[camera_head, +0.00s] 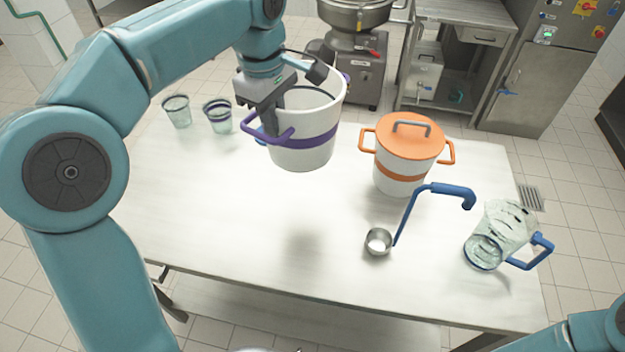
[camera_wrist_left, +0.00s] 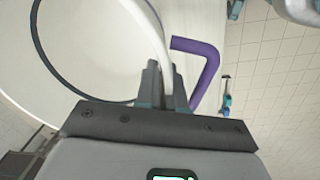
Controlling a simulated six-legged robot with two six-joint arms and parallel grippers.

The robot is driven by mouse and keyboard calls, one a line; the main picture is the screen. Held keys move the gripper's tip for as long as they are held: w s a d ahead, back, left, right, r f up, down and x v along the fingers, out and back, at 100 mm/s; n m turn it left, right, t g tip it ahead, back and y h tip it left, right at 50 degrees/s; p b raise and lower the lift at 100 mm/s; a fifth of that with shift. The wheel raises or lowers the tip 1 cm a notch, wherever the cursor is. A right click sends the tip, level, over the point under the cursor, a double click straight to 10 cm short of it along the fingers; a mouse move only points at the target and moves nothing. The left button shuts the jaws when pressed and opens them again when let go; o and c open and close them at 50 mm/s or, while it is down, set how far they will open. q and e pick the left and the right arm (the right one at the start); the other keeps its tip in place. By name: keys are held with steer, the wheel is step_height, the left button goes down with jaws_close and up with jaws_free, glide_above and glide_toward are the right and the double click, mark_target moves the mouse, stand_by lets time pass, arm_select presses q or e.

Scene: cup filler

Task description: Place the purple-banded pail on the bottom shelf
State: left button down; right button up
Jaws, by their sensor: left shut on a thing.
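The purple-banded pail (camera_head: 312,148) is white with a purple band and purple side handles. It hangs upright above the table, and a shadow lies on the tabletop below it. My left gripper (camera_head: 266,108) is shut on the pail's rim at its left side, near a purple handle. The left wrist view shows the white rim of the pail (camera_wrist_left: 152,22) between the fingers and the purple handle (camera_wrist_left: 205,70) beside them. The bottom shelf (camera_head: 300,318) shows as a metal strip under the table's front edge. My right gripper is out of view; only a piece of that arm shows at the lower right.
On the table (camera_head: 230,205) stand an orange-lidded pail (camera_head: 400,178), a blue-handled ladle (camera_head: 379,241), a tilted clear jug (camera_head: 500,235) and two glasses (camera_head: 177,112) at the back left. The front left of the tabletop is clear. A mixer (camera_head: 355,60) stands behind.

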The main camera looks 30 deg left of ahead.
arm_select(q)
step_height(320, 180, down, 20)
steer(key=shift+s+d, duration=0.15)
steer(key=c, duration=1.5)
jaws_free()
steer(key=shift+f, duration=0.1)
steer(key=shift+c, duration=0.2)
steer(key=o, duration=0.3)
